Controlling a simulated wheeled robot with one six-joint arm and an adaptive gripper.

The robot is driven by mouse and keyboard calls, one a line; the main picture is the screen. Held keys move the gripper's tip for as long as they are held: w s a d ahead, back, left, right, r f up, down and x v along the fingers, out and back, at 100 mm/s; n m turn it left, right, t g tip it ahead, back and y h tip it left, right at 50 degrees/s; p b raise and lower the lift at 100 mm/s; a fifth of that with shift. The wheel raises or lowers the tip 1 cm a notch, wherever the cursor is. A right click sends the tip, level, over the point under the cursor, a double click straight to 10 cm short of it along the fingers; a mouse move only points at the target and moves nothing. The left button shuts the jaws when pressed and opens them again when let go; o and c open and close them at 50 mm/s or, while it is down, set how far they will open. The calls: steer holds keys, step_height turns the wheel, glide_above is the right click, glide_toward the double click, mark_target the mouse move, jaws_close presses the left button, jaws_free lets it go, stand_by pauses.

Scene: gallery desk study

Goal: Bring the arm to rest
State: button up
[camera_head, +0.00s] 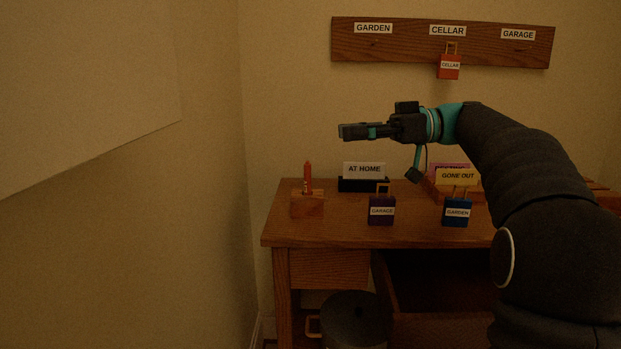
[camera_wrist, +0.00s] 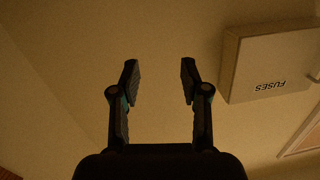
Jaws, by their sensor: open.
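My gripper (camera_head: 345,132) is held above the desk (camera_head: 330,236) in the head view, with the arm reaching in from the right and the fingers pointing left. In the wrist view, the two fingers of my gripper (camera_wrist: 159,82) stand apart with nothing between them. Only bare wall shows beyond the fingertips. The gripper touches nothing that I can see.
A red CELLAR padlock (camera_head: 449,67) hangs on the wooden wall board (camera_head: 400,49). GARAGE (camera_head: 381,210) and GARDEN (camera_head: 457,211) padlocks stand on the desk. An AT HOME sign (camera_head: 364,170) stands behind. An open drawer (camera_head: 440,307) and bin (camera_head: 350,322) are below. A FUSES box (camera_wrist: 270,62) is wall-mounted.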

steer(key=s+a+f+m+t+h+b, duration=0.25)
steer(key=s+f+m+h, duration=0.7)
steer(key=s+f, duration=0.6)
steer(key=s+d+f+m+t+h, duration=0.1)
steer(key=s+d+f+m+h, duration=0.1)
steer(key=f, duration=0.4)
steer(key=s+d+f+m+t+h+b, duration=0.1)
steer(key=s+d+f+m+h, duration=0.2)
steer(key=s+d+f, duration=0.2)
steer(key=s+d+f+m+t+h, duration=0.2)
steer(key=s+f, duration=0.3)
steer(key=f, duration=0.3)
steer(key=shift+s+d+m, duration=0.3)
steer(key=shift+d+m, duration=0.05)
steer(key=shift+d, duration=0.35)
